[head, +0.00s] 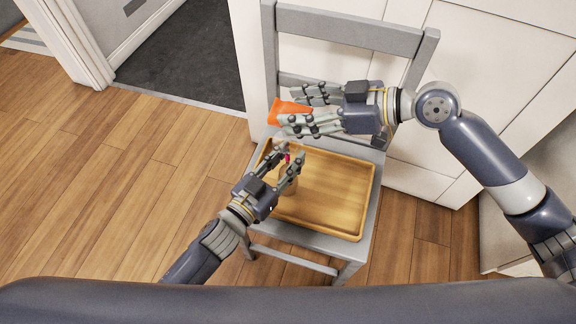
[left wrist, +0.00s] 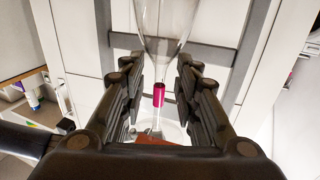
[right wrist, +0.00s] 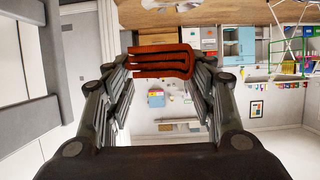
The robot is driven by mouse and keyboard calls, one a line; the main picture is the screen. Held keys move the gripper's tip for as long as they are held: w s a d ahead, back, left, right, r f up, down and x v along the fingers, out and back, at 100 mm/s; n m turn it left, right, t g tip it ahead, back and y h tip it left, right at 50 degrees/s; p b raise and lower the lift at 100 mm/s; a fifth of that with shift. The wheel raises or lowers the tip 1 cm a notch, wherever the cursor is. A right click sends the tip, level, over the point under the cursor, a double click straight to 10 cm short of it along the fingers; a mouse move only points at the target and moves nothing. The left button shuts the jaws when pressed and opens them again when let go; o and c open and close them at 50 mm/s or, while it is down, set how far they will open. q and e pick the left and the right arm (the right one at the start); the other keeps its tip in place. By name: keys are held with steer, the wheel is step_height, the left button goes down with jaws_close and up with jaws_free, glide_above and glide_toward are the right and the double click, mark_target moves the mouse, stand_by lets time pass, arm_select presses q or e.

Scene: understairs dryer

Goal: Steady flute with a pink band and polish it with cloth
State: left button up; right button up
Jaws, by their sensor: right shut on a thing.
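The clear flute stands upright on the tray; its pink band (head: 287,158) shows between my left gripper's fingers in the head view. The left wrist view shows its glass bowl (left wrist: 162,28) and the pink band (left wrist: 159,95) on the stem. My left gripper (head: 284,160) is open, with fingers on both sides of the stem and visible gaps. My right gripper (head: 300,108) is shut on the orange cloth (head: 288,112), just beyond and above the flute. The folded cloth (right wrist: 163,61) sits between its fingertips in the right wrist view. The flute's bowl is hard to make out in the head view.
The wooden tray (head: 335,195) lies on the seat of a grey chair (head: 350,30), whose backrest stands at the far side. White cabinet panels (head: 480,80) are behind the chair. Open wooden floor (head: 130,190) lies to the left.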

arm_select(q)
steer(key=shift+r, duration=0.15)
